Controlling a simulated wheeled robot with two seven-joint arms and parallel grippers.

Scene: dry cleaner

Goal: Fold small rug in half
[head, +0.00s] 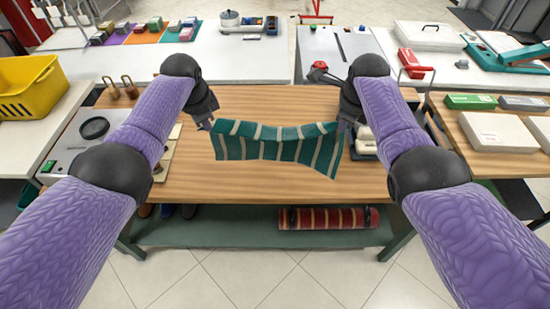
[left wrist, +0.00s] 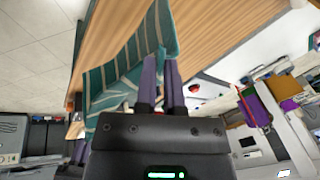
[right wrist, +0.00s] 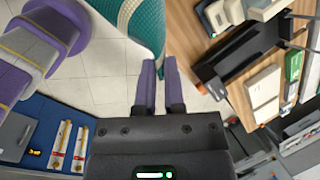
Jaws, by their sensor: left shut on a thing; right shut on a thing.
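The small rug (head: 270,146), teal with cream stripes, hangs between my two grippers above the wooden table (head: 230,185). Its upper edge sags in the middle and its right end hangs lower. My left gripper (head: 208,123) is shut on the rug's upper left corner. The rug also shows beyond the fingers in the left wrist view (left wrist: 105,88). My right gripper (head: 344,123) is shut on the rug near its upper right corner. In the right wrist view, the rug (right wrist: 143,22) shows at the top, past the fingers. The fingertips are partly hidden in the head view.
A rolled red striped rug (head: 328,218) lies on the lower green shelf (head: 225,233). A white box (head: 497,131) and a green box (head: 470,101) stand on the right of the table. A yellow basket (head: 32,88) stands at left. The table's front middle is clear.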

